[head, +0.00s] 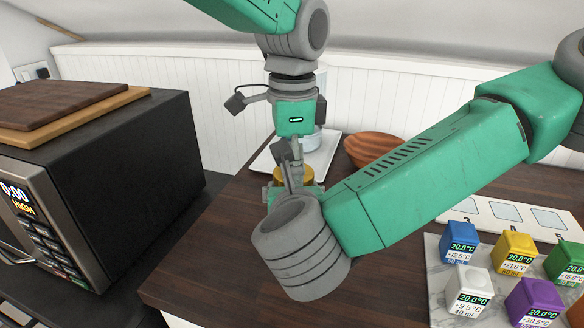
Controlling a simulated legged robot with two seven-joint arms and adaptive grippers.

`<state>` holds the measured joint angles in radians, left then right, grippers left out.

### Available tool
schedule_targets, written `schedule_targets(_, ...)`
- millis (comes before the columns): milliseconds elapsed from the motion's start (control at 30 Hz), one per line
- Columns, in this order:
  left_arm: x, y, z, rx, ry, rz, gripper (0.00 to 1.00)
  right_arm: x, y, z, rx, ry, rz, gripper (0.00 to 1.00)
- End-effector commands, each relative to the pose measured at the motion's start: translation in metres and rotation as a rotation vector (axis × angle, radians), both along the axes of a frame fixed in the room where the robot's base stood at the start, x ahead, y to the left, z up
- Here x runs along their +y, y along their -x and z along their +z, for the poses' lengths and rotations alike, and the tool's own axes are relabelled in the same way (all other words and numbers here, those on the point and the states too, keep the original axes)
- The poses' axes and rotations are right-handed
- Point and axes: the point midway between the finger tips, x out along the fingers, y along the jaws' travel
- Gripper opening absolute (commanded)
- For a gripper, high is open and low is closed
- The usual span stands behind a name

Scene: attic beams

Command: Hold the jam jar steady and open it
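A gold-coloured round thing (306,176), which looks like the jam jar's lid, shows at the table's middle. The jar's body is hidden behind my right wrist. My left gripper (290,166) points down from above, its fingers at or just in front of the lid; I cannot tell whether they touch it. My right arm reaches in from the right, and its wrist covers most of my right gripper (292,190). Only green and grey parts of it show around the jar's place. I cannot see the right fingers or what lies between them.
A black microwave (110,165) with wooden boards (65,112) on top stands at left. Behind the grippers are a white tray (268,163) and a pale container (318,138), partly hidden. A wooden bowl (370,147) stands behind my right arm. Several coloured cubes (517,252) sit at right.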

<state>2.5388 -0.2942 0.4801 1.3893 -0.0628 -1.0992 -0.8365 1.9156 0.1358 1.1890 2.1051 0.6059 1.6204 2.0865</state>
Motion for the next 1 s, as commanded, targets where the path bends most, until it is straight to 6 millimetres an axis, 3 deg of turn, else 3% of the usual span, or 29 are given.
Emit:
schedule_targets(33, -0.004, -0.003, 0.001, -0.014, 0.012, -0.001, 0.2, 0.008, 0.005, 0.003, -0.004, -0.007, 0.024, 0.0)
schedule_targets(67, -0.004, -0.003, 0.001, -0.014, 0.012, -0.002, 0.61, 0.008, 0.005, 0.003, -0.004, -0.006, 0.025, 0.0)
schedule_targets(100, -0.004, -0.004, 0.001, -0.015, 0.012, -0.002, 0.75, 0.007, 0.005, 0.003, -0.004, -0.007, 0.023, 0.0)
schedule_targets(400, -0.001, -0.003, 0.003, -0.011, 0.007, -0.002, 0.75, 0.004, 0.002, 0.002, -0.002, -0.003, 0.011, 0.0)
schedule_targets(700, -0.001, -0.003, 0.04, -0.011, 0.007, -0.002, 0.75, 0.002, 0.002, 0.002, -0.002, -0.003, 0.006, 0.0)
schedule_targets(833, -0.001, -0.002, 0.046, -0.009, 0.006, -0.005, 0.75, 0.002, 0.001, 0.002, -0.002, -0.002, 0.006, 0.0)
schedule_targets(1000, -0.012, 0.001, 0.045, 0.011, 0.021, -0.156, 0.75, 0.002, 0.001, 0.001, -0.001, -0.002, 0.005, 0.0)
